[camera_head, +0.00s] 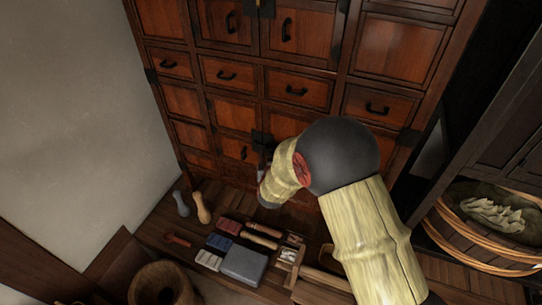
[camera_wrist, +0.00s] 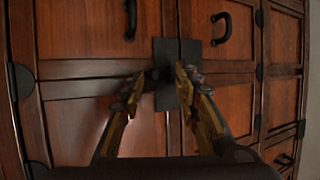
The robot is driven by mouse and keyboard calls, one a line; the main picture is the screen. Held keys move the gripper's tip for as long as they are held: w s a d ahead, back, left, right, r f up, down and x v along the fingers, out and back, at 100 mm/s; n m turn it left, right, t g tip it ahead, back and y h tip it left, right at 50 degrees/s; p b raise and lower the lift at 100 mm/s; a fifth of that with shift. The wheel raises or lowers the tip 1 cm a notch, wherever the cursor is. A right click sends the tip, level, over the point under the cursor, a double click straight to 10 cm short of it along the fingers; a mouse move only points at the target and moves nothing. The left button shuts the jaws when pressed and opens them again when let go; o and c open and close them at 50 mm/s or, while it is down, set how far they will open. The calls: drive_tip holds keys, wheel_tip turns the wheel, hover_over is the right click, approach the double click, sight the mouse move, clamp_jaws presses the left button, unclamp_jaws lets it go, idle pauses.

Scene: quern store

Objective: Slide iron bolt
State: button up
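A dark iron plate (camera_wrist: 166,98) spans the seam between two cabinet doors in the wrist view. The bolt on it is dark and its outline is hard to make out between my fingertips. My gripper (camera_wrist: 163,78) is close in front of the plate, with its two fingers apart, one on each side of the plate's middle. I cannot tell if either finger touches the bolt. In the head view the iron plate (camera_head: 261,137) shows just above my gripper (camera_head: 262,172), whose fingers are largely hidden by my wrist.
The wooden cabinet (camera_head: 230,74) has black handles on its doors and drawers. A low ledge below bears a grey block (camera_head: 243,264), two bottle-shaped objects and small tools. A wooden bucket (camera_head: 160,286) stands front left. A basket (camera_head: 490,225) sits at right.

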drive_tip(key=v, duration=1.1)
drive_tip(key=shift+s, duration=0.3)
drive_tip(key=shift+r, duration=0.15)
